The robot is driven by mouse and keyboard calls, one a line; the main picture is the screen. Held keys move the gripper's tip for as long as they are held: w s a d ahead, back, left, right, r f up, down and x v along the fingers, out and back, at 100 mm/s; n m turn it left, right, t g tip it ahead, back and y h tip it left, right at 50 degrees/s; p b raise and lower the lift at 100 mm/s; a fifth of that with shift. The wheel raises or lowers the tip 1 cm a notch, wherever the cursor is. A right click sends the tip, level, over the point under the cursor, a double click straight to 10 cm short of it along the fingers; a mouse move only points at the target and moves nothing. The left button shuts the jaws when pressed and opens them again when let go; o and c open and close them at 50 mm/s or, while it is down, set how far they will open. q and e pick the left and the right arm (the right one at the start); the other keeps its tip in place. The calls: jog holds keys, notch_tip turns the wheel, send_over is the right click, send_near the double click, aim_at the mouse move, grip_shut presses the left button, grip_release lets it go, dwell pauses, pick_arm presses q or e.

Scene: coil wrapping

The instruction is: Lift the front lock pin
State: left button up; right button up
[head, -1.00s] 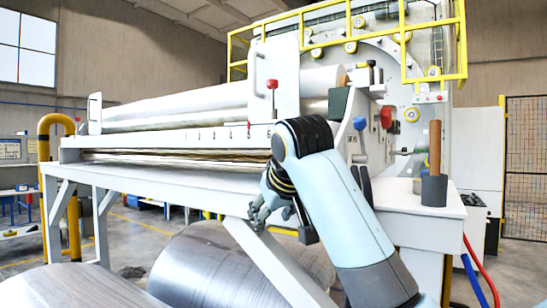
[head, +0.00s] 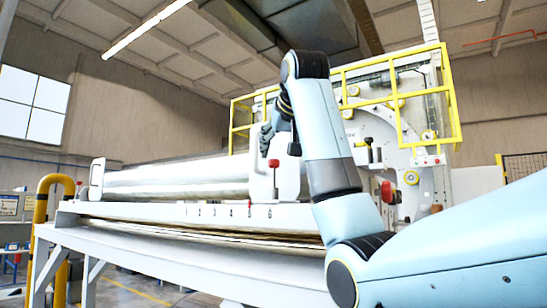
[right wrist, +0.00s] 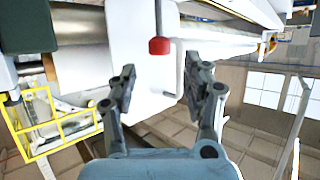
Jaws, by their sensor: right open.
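The front lock pin (head: 274,166) has a red knob on a thin upright stem and stands at the front of the white end plate (head: 291,180). In the right wrist view its red knob (right wrist: 159,46) shows beyond the fingertips, between the lines of the two fingers. My right gripper (head: 267,135) is raised in front of the plate, just above the knob in the picture. Its two fingers (right wrist: 160,85) are spread with nothing between them. I see no contact with the knob. My left gripper is out of view.
A bent grey handle (right wrist: 181,75) on the plate is close to one finger. A long pale roller (head: 175,180) lies left of the plate, above a numbered rail (head: 215,212). Yellow railing (head: 400,100) and another red knob (head: 387,191) are to the right.

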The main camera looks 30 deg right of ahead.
aim_at(274, 160)
jog(key=p+x, duration=0.2)
jog(key=x, duration=0.3)
jog(key=shift+w+d+f, duration=0.1)
jog(key=shift+w+d, duration=0.05)
jog(key=shift+w, duration=0.15)
jog(key=shift+w+d+f, duration=0.15)
jog(key=shift+w+f, duration=0.1)
jog(key=shift+w, duration=0.15)
jog(key=shift+c, duration=0.4)
grip_shut()
